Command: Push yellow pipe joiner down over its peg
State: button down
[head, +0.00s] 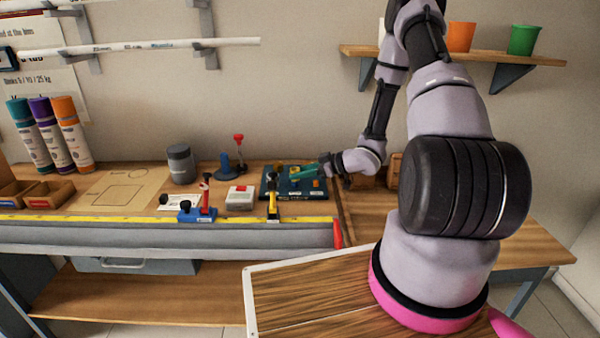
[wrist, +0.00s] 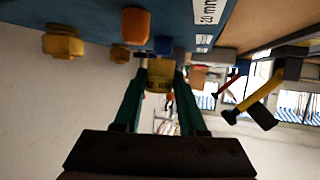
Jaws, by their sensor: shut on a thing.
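My gripper (head: 298,171) reaches in from the right over the dark blue peg board (head: 268,190) at the back of the bench. In the wrist view, its two green fingers (wrist: 160,70) are shut on the yellow pipe joiner (wrist: 159,80), which sits between the fingertips. The board (wrist: 90,14) fills the top of that view. A small blue piece (wrist: 163,44) shows just beyond the joiner. I cannot tell whether the joiner is around its peg or how far down it sits. In the head view the joiner is too small to make out clearly.
On the board are an orange piece (wrist: 135,25) and another yellow piece (wrist: 62,42). A grey canister (head: 181,164) stands behind.

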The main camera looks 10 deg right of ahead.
jog(key=shift+f, duration=0.95)
jog(key=shift+c, duration=2)
grip_release()
jog(key=shift+d, duration=0.1)
jog(key=v, duration=1)
jog(key=shift+s+d+r, duration=0.15)
jog(key=shift+d+r, duration=0.05)
jog(key=shift+d, duration=0.05)
